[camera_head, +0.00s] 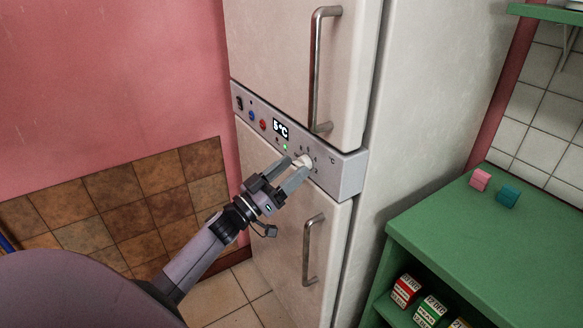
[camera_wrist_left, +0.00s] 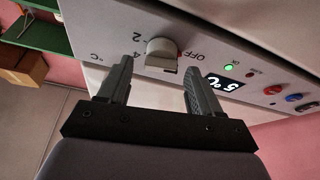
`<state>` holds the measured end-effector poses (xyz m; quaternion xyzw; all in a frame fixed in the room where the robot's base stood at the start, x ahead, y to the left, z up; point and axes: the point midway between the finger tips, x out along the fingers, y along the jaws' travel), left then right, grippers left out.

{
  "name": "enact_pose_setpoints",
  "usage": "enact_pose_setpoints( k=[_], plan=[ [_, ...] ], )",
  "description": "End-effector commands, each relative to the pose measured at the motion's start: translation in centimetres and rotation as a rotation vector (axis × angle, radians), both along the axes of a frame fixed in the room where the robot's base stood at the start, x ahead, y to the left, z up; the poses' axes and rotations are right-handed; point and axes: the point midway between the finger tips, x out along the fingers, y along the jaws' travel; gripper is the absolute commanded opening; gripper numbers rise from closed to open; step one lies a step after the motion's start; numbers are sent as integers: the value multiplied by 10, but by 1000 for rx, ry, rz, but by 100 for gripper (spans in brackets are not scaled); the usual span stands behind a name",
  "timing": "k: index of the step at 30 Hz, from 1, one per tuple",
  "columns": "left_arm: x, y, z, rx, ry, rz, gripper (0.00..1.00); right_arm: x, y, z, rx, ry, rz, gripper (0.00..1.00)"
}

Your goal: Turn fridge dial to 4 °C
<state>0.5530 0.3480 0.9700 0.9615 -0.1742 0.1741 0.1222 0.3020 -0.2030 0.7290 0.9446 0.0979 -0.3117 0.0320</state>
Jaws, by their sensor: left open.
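The white fridge dial (camera_head: 303,161) sits on the grey control panel (camera_head: 345,172) between the fridge's two doors. The digital display (camera_head: 281,129) reads 5 °C in the head view. My left gripper (camera_head: 293,170) is open, with its fingertips at the dial. In the left wrist view the dial (camera_wrist_left: 162,52) lies ahead, between the two fingers of my left gripper (camera_wrist_left: 158,80), with space visible on both sides. Marks 2, 4 and OFF show around the dial there. My right gripper is not in view.
Blue and red buttons (camera_head: 263,124) and a green light (camera_head: 285,147) are on the panel. Metal handles (camera_head: 316,70) stick out above and below it. A green shelf (camera_head: 475,235) with small blocks and boxes stands at right.

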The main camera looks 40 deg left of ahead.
Motion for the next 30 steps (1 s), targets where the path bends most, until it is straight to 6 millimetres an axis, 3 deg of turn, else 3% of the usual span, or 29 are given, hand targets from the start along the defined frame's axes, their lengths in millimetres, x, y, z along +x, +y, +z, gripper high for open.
enact_pose_setpoints(
  k=[11, 17, 30],
  plan=[
    [6, -2, 2, 0, 1, 0, 64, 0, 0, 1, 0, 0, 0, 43],
    [6, -2, 2, 0, 1, 0, 8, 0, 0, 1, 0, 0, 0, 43],
    [6, -1, 0, 74, -30, 0, 8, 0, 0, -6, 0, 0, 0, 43]
  ],
)
